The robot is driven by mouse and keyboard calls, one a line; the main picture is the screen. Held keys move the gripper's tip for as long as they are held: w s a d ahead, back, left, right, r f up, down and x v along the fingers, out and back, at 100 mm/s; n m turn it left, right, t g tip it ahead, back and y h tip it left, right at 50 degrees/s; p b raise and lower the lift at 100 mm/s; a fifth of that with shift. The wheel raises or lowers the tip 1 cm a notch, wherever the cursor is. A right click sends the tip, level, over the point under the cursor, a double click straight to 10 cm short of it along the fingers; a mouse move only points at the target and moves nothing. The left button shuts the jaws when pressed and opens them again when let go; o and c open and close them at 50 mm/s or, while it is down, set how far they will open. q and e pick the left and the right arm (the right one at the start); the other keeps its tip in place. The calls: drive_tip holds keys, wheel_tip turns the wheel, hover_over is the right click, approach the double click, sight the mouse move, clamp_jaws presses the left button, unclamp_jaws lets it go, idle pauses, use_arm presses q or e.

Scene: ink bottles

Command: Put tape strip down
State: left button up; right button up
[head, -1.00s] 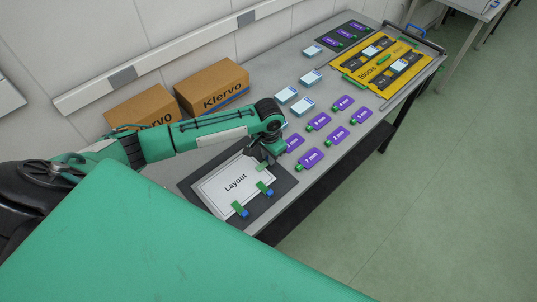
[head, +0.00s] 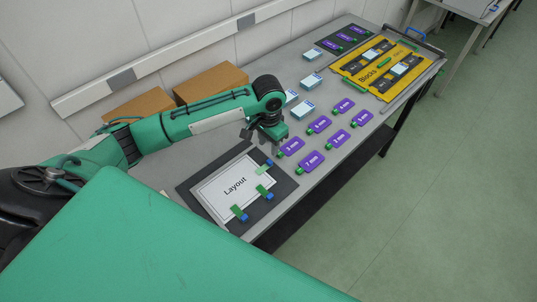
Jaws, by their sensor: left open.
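My left gripper (head: 264,137) hangs above the table just beyond the far right corner of the layout sheet, open, with nothing visible between its fingers. The white sheet marked "Layout" (head: 222,198) lies on a dark mat (head: 284,187). My right gripper is not in view.
Purple cards with green tabs (head: 311,162) lie in rows right of the gripper. Pale blue-white boxes (head: 303,110) stand behind them. A yellow "Blocks" tray (head: 381,73) is at the far end. Cardboard boxes (head: 211,83) stand along the wall behind my arm.

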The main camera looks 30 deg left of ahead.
use_arm(q)
wheel_tip(320, 180, up, 4)
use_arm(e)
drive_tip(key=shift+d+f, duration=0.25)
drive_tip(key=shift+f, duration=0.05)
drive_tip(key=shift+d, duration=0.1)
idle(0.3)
